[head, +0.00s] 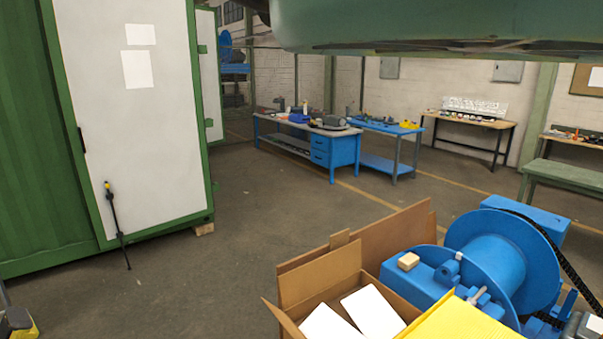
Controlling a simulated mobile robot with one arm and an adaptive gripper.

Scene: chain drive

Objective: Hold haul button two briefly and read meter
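A blue drum machine (490,255) with a large round flange stands at the lower right. A dark chain (562,262) runs down its right side. I cannot make out any haul button or any meter in the head view. My gripper is not in view.
An open cardboard box (305,285) with white sheets stands left of the drum, beside a yellow panel (462,319). A green-framed container with a white door (140,100) fills the left. Workbenches (333,131) stand at the back. The middle floor is clear.

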